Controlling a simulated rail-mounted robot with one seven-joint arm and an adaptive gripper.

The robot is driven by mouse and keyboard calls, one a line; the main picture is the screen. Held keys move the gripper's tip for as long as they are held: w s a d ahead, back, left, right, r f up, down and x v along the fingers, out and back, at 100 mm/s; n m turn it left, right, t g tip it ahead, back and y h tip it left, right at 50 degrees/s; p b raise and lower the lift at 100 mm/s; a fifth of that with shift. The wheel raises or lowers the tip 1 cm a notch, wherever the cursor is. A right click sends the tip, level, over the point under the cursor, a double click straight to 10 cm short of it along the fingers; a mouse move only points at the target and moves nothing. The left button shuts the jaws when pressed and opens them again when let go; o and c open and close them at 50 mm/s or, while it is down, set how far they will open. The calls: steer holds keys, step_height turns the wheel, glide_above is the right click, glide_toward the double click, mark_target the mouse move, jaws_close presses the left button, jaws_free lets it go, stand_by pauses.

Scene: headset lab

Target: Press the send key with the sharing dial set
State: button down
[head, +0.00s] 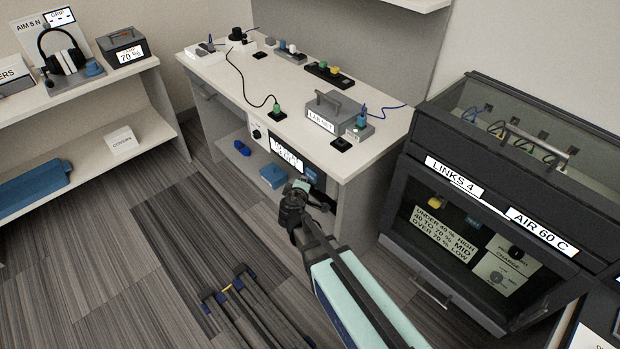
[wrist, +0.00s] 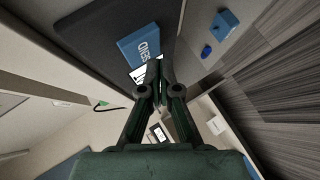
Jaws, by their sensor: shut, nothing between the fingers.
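A dark panel (head: 318,160) with a white display (head: 287,153) is set under the middle bench top. The blue send key (head: 311,174) is on the panel; in the wrist view it is a blue block (wrist: 140,46) lettered SEND. A dark knob on a white plate (head: 257,133) is left of the display; its lettering is too small to read, so I cannot tell whether it is the sharing dial or its setting. My gripper (wrist: 159,68) is shut and empty, its tips close beside the key. I cannot tell whether they touch it.
A blue box (head: 273,176) and a small blue item (head: 242,148) lie on the lower shelf beside the panel. A dark glass-fronted cabinet (head: 480,225) stands to the right. A dark stand (head: 250,305) is on the floor in front. Floor at left is clear.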

steer(key=shift+s+a, duration=0.1)
steer(key=shift+a, duration=0.05)
steer(key=s+a+b, duration=0.1)
steer(key=a, duration=0.1)
steer(key=s+a+b, duration=0.1)
steer(key=s, duration=0.1)
steer(key=shift+s+a, duration=0.15)
steer(key=shift+a, duration=0.2)
stand_by(0.4)
stand_by(0.5)
steer(key=s+d+f+m+g+h, duration=0.1)
steer(key=s+d+f+m+g, duration=0.2)
steer(key=s+d+f+g, duration=0.55)
steer(key=s+d+f+m+g+h, duration=0.1)
steer(key=s+d+f+m+g, duration=0.4)
steer(key=s+f, duration=0.75)
steer(key=s+d+f+m+g+y+p, duration=0.1)
steer(key=s+d+f+m+g+y, duration=0.1)
steer(key=s, duration=1.1)
steer(key=s+d+f+m+g+y+p, duration=0.1)
steer(key=s+d+f+g, duration=0.3)
steer(key=s, duration=0.9)
steer(key=shift+s+d+f+m+y, duration=0.2)
steer(key=shift+d+f+m+y, duration=0.3)
steer(key=shift+d+f+m, duration=0.45)
